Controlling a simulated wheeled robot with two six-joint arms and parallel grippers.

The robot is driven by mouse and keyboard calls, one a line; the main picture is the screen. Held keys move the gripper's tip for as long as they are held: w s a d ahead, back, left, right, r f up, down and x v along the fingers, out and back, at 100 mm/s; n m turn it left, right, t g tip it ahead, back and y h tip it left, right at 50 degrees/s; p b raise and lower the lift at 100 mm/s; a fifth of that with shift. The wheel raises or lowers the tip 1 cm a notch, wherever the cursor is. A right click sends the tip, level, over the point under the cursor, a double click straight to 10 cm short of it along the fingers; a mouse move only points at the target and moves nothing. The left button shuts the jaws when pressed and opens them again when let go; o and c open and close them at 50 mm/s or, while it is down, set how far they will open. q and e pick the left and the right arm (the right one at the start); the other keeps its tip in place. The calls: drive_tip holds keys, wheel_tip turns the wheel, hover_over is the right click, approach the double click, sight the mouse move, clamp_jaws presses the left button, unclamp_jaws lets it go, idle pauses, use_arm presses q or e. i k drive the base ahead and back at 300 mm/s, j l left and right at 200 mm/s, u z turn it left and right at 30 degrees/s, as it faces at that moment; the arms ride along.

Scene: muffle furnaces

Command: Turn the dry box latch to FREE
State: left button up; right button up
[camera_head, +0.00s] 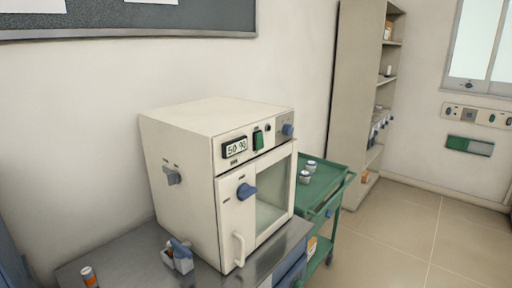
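The dry box (185,128) is a white cabinet with a "50 %" display (236,148), standing on a grey metal table. Its door (235,220) looks shut, with a glass window (271,198) and a white vertical handle (239,249). A blue knob (246,191) sits on the door front, with small labels around it that I cannot read. A grey knob (173,176) is on the left side wall, also with small unreadable labels. Which knob is the latch is not clear from the labels. Neither of my grippers is in view.
A small grey holder with a blue part (178,255) and an orange-brown vial (88,277) stand on the table (125,254). A green cart (325,172) with small jars (306,176) is to the right. A tall shelf (355,100) stands behind it. The floor at right is clear.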

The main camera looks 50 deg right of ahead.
sight(244, 191)
drive_tip(key=z, duration=1.4)
